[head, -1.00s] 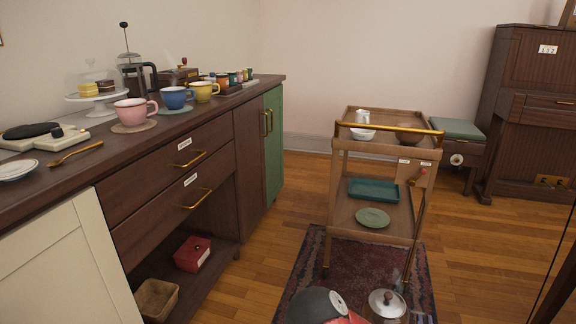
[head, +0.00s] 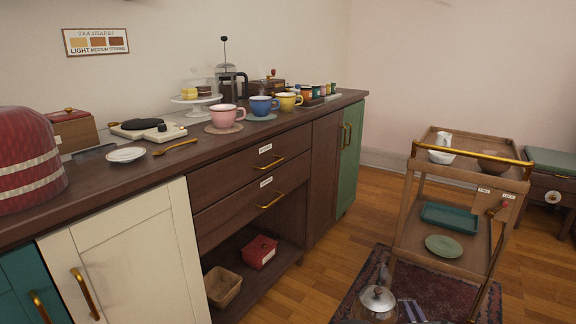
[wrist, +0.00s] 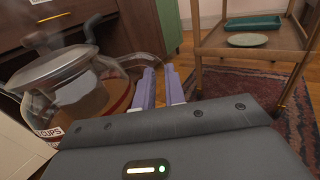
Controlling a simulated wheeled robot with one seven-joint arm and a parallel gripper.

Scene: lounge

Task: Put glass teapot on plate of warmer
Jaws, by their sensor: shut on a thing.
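The warmer (head: 165,133) is a flat white device on the dark counter, with a round black plate (head: 138,124) on top that looks bare. The glass teapot (head: 378,304) shows at the bottom edge of the head view, its metal lid uppermost and its lower part cut off. In the wrist view the teapot (wrist: 75,90) is large at left, with brownish contents. My gripper (wrist: 160,86) has its pale purple fingers shut on the teapot's handle at its right side. The teapot is held low, in front of the counter, well away from the warmer.
A white saucer (head: 126,155) and gold spoon (head: 181,147) lie before the warmer. A red domed object (head: 28,160) stands at left and a pink cup (head: 226,115) at right on the counter (head: 110,185). A wooden trolley (head: 455,262) stands at right, over a patterned rug.

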